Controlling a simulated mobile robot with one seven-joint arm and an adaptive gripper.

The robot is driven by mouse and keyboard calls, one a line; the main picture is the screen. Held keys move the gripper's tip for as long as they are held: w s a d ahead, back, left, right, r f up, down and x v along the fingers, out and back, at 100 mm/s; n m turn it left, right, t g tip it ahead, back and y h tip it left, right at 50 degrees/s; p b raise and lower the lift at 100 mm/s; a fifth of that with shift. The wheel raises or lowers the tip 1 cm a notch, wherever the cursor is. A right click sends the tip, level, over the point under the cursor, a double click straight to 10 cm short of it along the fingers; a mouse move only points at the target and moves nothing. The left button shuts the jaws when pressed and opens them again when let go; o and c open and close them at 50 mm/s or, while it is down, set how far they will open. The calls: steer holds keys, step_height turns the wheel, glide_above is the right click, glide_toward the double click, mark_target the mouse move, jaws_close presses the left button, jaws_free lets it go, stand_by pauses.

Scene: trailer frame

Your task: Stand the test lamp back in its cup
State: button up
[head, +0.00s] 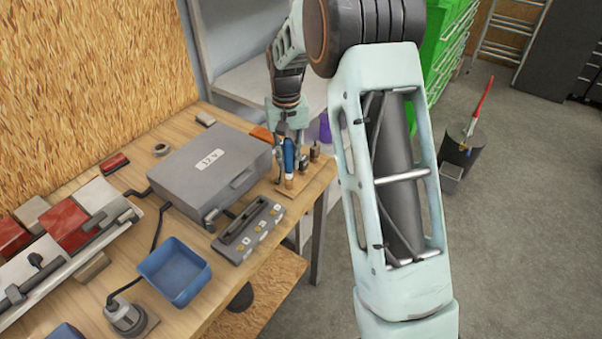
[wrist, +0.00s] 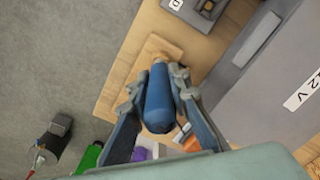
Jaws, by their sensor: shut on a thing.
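The test lamp, a blue rounded cylinder (head: 289,155), is between the fingers of my gripper (head: 291,146) at the far right of the bench. It looks roughly upright there. In the wrist view my gripper (wrist: 157,88) is shut on the blue lamp (wrist: 158,100), one finger on each side. A wooden board (head: 296,187) lies beneath it, with small dark upright pieces beside the lamp. The board also shows in the wrist view (wrist: 150,52). I cannot pick out the cup clearly, nor tell whether the lamp's lower end is inside it.
A grey case (head: 205,165) marked 12 V sits left of the board. A grey slotted holder (head: 248,230) and a blue bin (head: 174,272) lie nearer. An orange piece (head: 262,134) is behind the board. The bench edge is close on the right, with open floor beyond.

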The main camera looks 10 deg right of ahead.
mark_target(288, 139)
steer(key=o, duration=1.2)
steer(key=shift+o, duration=0.2)
steer(key=shift+r, duration=0.1)
steer(key=shift+r+p, duration=2.4)
steer(key=shift+r, duration=1.05)
